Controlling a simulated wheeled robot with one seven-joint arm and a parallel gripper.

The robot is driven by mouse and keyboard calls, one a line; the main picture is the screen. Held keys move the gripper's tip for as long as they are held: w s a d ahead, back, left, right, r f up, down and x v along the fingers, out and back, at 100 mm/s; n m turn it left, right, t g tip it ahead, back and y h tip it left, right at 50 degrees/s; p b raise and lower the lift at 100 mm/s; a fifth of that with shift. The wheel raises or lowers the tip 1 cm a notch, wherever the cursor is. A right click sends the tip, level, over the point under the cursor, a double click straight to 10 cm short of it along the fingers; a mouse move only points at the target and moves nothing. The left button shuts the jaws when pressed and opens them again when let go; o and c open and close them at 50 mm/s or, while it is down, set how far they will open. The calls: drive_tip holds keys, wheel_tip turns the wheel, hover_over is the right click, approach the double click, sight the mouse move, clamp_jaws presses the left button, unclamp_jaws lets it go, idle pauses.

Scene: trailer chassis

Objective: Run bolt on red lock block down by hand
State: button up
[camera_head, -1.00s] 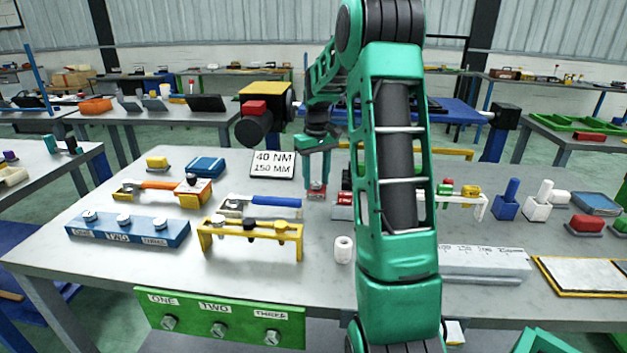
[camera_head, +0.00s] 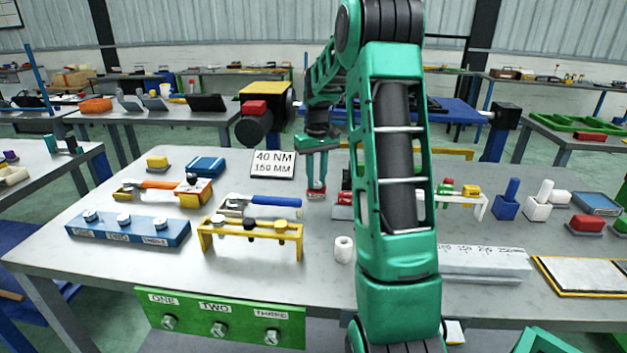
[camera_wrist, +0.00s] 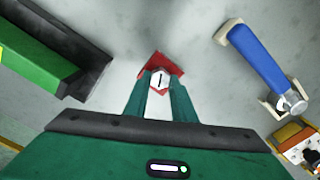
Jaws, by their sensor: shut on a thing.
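The red lock block (camera_wrist: 155,60) sits on the grey bench top and shows small in the head view (camera_head: 316,193). A pale hex bolt head (camera_wrist: 159,79) with a dark line on its top stands over the block. My gripper (camera_wrist: 160,88) has its two green fingers on either side of the bolt head and is shut on it. In the head view my gripper (camera_head: 317,183) points straight down at the block. The bolt's shank is hidden, so I cannot tell how far it sits in the block.
A blue-handled wrench (camera_head: 275,201) on a rack lies left of the block, with an orange-handled one (camera_head: 160,186) beyond. A yellow stand (camera_head: 250,238) and a white cylinder (camera_head: 343,249) are nearer. A "40 NM 150 MM" sign (camera_head: 273,164) stands behind.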

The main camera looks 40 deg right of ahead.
sight(316, 182)
drive_tip(key=o, duration=1.1)
drive_tip(key=shift+c, duration=0.2)
drive_tip(key=shift+r, duration=0.1)
wheel_tip(316, 182, up, 11)
drive_tip(key=shift+f, duration=0.2)
